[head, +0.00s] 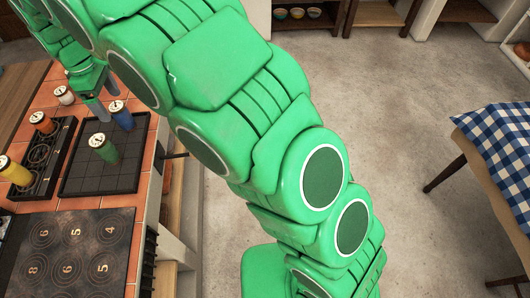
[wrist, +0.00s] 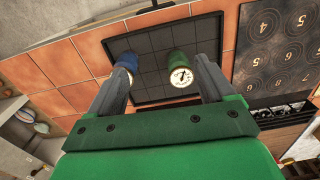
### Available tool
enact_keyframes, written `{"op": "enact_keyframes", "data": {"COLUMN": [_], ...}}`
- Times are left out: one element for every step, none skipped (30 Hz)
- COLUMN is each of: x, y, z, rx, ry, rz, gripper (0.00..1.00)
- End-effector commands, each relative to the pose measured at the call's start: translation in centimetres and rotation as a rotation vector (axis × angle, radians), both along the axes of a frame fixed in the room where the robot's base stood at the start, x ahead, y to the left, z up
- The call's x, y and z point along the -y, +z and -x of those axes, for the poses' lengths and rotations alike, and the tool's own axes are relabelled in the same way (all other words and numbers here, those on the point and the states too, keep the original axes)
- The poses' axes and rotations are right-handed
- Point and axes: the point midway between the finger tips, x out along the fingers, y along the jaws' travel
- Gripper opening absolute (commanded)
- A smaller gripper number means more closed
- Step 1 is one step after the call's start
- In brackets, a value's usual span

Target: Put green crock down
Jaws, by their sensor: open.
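The green crock (head: 104,149) stands upright on the black gridded tray (head: 76,184) in the head view, toward the tray's middle. It has a pale round top with a dial-like mark. In the wrist view the green crock (wrist: 181,62) shows beyond my fingers, nearer the right one. My gripper (head: 108,106) is open and empty beside the tray's far edge; its two grey fingers also show in the wrist view (wrist: 165,75). The fingers look clear of the green crock. A blue crock (head: 121,117) stands on the tray behind the green one, close to my fingers.
A white crock (head: 64,95) stands behind. A dark numbered board (head: 75,250) lies in front. Floor is clear right of the counter, up to a checked-cloth table (head: 500,140).

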Motion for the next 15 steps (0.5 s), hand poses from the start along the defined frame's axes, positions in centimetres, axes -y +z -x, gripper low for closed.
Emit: {"op": "enact_keyframes", "data": {"x": [2.1,3.2,4.8,5.9,7.0,8.5,9.7,10.8,12.3,13.4,14.5,16.0,17.1,18.2,19.5], "y": [1.0,1.4,1.8,2.1,2.5,3.1,3.4,3.7,4.0,4.4,4.7,5.1,5.3,5.5,5.9], "z": [-0.5,-0.6,-0.8,-0.9,-1.0,-1.1,-1.1,-1.1,-1.0,-1.0,-0.9,-0.7,-0.5,-0.3,-0.1], "rx": [0.002,0.001,-0.001,-0.004,-0.005,-0.004,-0.005,-0.007,-0.010,-0.011,-0.010,-0.012,-0.014,-0.017,-0.016], "ry": [-0.045,-0.070,-0.105,-0.131,-0.156,-0.190,-0.215,-0.241,-0.275,-0.300,-0.326,-0.359,-0.384,-0.410,-0.443], "rz": [0.000,0.003,0.007,0.011,0.012,0.013,0.014,0.018,0.022,0.023,0.024,0.026,0.030,0.033,0.034], "gripper": [0.82,0.82,0.82,0.82,0.82,0.82,0.82,0.82,0.82,0.82,0.82,0.82,0.82,0.82,0.82]}}
